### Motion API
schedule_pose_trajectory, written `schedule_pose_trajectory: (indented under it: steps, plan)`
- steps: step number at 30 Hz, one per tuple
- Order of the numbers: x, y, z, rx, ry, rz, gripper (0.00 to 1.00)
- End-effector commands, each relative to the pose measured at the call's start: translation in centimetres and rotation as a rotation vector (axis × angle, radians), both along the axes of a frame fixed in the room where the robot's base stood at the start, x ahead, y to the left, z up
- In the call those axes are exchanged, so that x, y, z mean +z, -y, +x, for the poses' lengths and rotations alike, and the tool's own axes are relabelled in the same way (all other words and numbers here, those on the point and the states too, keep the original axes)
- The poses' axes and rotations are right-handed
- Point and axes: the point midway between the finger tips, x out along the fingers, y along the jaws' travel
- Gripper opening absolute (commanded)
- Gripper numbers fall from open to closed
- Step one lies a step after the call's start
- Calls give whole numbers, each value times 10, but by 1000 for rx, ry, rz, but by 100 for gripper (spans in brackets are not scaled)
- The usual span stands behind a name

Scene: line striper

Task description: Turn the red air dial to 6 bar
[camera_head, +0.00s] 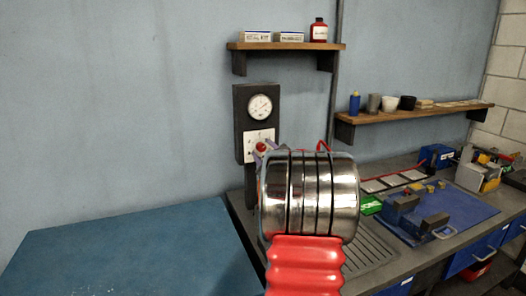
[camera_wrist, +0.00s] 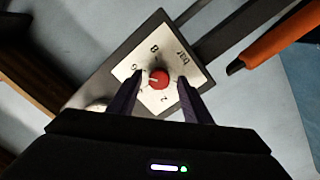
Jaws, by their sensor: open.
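The red air dial (camera_wrist: 158,78) sits in the middle of a white scale plate (camera_wrist: 155,52) marked "bar" with 8, 6 and 2 legible. A pale mark shows on the dial, but its exact reading is too small to tell. My gripper (camera_wrist: 160,76) is open, its two dark fingers on either side of the dial, seemingly apart from it. In the head view the red dial (camera_head: 261,147) is on a dark wall panel (camera_head: 242,125), below a round gauge (camera_head: 259,107) whose reading is too small to read. My arm hides much of my gripper there.
A wooden shelf (camera_head: 285,46) with boxes and a red bottle is above the panel. A blue-topped surface (camera_head: 130,250) lies left, clear. A grey bench with a blue tray (camera_head: 440,210) and tools is right. An orange-handled thing (camera_wrist: 285,35) is at the wrist view's upper right.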

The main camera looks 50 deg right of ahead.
Motion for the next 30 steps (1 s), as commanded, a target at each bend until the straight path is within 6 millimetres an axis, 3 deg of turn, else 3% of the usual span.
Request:
schedule_pose_trajectory:
  steps: [10,27,30]
  plan:
    - [1,2,4,0,1,-1,45]
    - [0,2,3,1,1,0,6]
    - [0,1,4,1,2,2,4]
